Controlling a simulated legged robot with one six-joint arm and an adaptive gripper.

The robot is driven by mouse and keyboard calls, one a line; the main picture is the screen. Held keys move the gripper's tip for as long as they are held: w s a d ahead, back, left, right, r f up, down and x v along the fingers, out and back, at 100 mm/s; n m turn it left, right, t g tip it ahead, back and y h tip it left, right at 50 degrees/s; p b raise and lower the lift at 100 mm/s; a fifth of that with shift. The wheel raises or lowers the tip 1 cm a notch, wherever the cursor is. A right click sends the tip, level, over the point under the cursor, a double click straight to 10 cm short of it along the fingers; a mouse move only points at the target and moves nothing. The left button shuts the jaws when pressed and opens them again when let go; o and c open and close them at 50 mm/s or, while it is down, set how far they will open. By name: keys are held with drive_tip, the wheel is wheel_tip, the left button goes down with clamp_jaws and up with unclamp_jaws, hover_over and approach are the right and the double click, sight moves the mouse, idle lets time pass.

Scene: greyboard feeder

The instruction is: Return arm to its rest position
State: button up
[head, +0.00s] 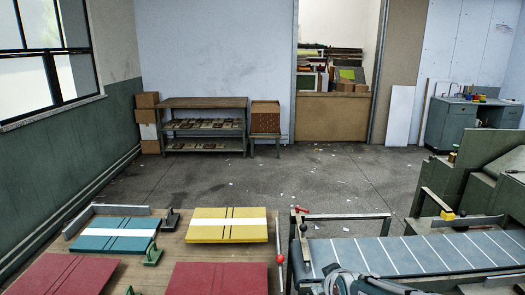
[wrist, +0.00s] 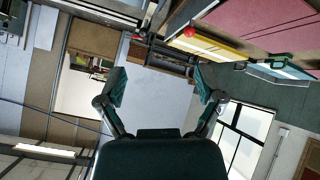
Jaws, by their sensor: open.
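My gripper (wrist: 160,92) shows in the wrist view with its two fingers spread wide apart. It is open, and nothing is between the fingers. The wrist view is turned upside down, with the wall and doorway behind the fingers. In the head view, part of my arm (head: 360,284) shows at the bottom edge, right of centre, in front of the striped feeder bed. The fingers are not seen in the head view.
A wooden table (head: 180,250) holds a teal board (head: 115,235), a yellow board (head: 228,225) and two red boards (head: 220,278). A blue striped feeder bed (head: 410,255) with metal rails lies at right, beside green machinery (head: 480,180). The floor beyond is open, with a shelf (head: 204,125) at the wall.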

drive_tip(key=s+r+m+g, duration=0.2)
drive_tip(key=s+r, duration=0.1)
drive_tip(key=s, duration=0.7)
drive_tip(key=s+r+m+g, duration=0.2)
drive_tip(key=s+r, duration=0.1)
drive_tip(key=s, duration=0.6)
drive_tip(key=shift+s+d+r+m, duration=0.15)
drive_tip(key=shift+s+r+m, duration=0.1)
drive_tip(key=shift+s+m, duration=0.15)
